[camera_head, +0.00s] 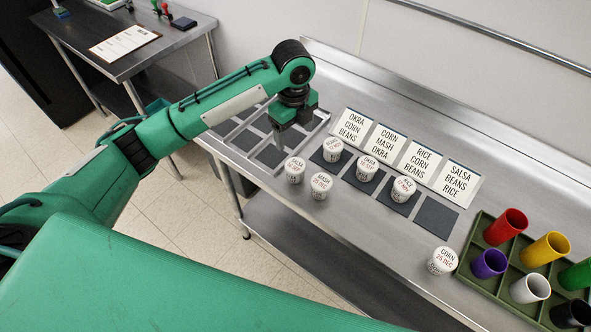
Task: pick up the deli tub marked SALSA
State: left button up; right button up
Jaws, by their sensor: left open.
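The white deli tub marked SALSA (295,170) stands upright on the steel counter, near its front edge and left of the other tubs. My left gripper (281,141) points down just behind and above it, over the edge of the divided metal tray. The gripper is open and appears empty; its fingertips are apart from the tub in the picture, though their exact height is hard to tell. My right gripper is not in view.
A MASH tub (320,187) stands close at the SALSA tub's right. Tubs on dark squares include OKRA (367,169) and RICE (403,190); a CORN tub (442,261) is farther right. A green crate (465,262) holds coloured cups.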

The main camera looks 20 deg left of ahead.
aim_at(295, 165)
pick_arm(q)
notch_tip(295, 165, down, 8)
jog(key=shift+w+a+f+p, duration=0.1)
jog(key=shift+p, duration=1.1)
jog(key=shift+f, duration=0.2)
jog(key=f+p, duration=0.1)
jog(key=f, duration=0.1)
jog(key=f+p, duration=0.1)
jog(key=f, duration=0.1)
jog(key=shift+s+d+p, duration=0.25)
jog(key=shift+s+p, duration=0.05)
jog(key=shift+p, duration=0.05)
jog(key=shift+f, duration=0.4)
jog(key=c, duration=1)
jog(key=shift+r, duration=0.1)
